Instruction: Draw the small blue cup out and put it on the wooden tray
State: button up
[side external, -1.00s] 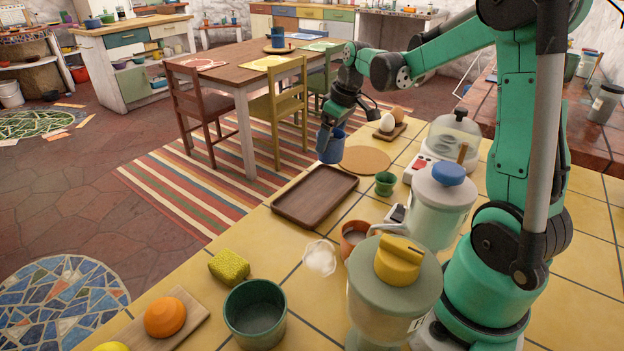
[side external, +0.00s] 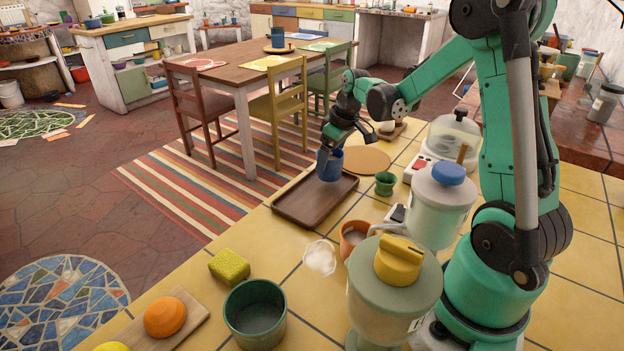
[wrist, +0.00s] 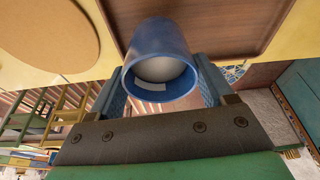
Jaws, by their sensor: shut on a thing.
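The small blue cup (side external: 330,165) is held in my gripper (side external: 329,150) over the far end of the wooden tray (side external: 300,204). In the wrist view the blue cup (wrist: 160,60) sits between the two fingers of my gripper (wrist: 160,85), with its opening toward the camera and a pale patch inside. The wooden tray (wrist: 225,25) shows behind the cup there. The tray is a flat brown rectangle with a low rim, and its surface is empty. I cannot tell whether the cup's base touches the tray.
A round cork mat (side external: 366,160) lies right of the tray. A small green cup (side external: 385,183), a terracotta pot (side external: 354,236) and a lidded jar (side external: 440,205) stand nearby. A yellow sponge (side external: 229,266) and a green pot (side external: 255,312) are nearer the camera.

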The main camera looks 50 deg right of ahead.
jog(key=shift+f, duration=0.2)
jog(key=shift+f, duration=0.35)
jog(key=shift+f, duration=0.4)
dwell(0.9)
jog(key=o, duration=1.3)
jog(key=shift+o, duration=0.2)
notch_tip(320, 180, up, 7)
jog(key=shift+a, duration=0.1)
